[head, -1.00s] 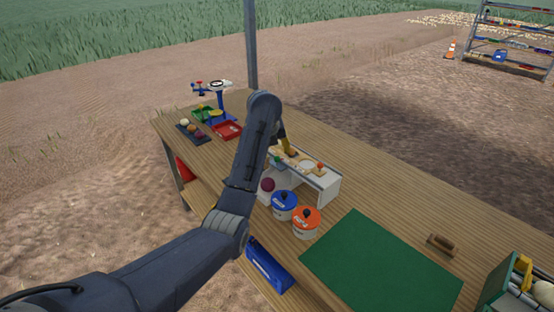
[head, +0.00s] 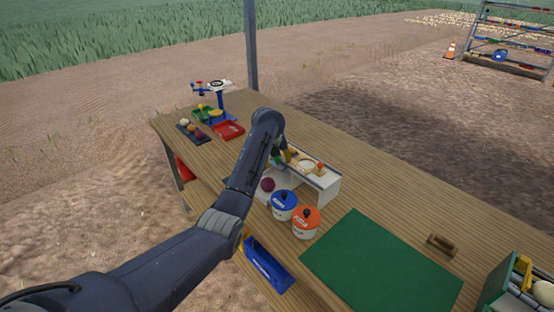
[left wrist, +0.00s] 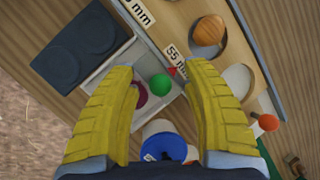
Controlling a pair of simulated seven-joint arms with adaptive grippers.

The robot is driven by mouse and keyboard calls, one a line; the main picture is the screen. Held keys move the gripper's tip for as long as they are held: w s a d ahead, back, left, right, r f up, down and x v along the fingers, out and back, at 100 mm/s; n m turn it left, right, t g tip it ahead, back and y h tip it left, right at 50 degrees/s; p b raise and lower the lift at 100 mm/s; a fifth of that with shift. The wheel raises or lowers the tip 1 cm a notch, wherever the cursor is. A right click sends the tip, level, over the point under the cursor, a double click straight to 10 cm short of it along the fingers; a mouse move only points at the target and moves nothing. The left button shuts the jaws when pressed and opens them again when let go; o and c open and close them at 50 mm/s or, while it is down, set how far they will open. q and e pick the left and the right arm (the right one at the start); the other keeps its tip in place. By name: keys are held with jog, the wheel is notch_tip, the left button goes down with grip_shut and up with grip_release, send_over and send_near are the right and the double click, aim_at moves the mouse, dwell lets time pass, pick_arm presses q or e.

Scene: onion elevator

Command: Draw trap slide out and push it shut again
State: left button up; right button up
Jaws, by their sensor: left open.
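The white sizing stand (head: 325,183) with a holed top board stands mid-table. Its board fills the upper right of the left wrist view, with a "55 mm" label (left wrist: 177,60). I cannot tell which knob belongs to the trap slide. My left gripper (left wrist: 160,72) is open, its yellow fingers on either side of the green knob, apparently not touching it. My right gripper is out of view.
A dark red onion (head: 267,184) lies in the tray beside the stand. A blue-lidded pot (head: 284,205) and an orange-lidded pot (head: 306,222) stand close by. A green mat (head: 380,262) lies to the right.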

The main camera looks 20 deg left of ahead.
pick_arm(q)
jog(key=shift+c, duration=0.6)
grip_shut()
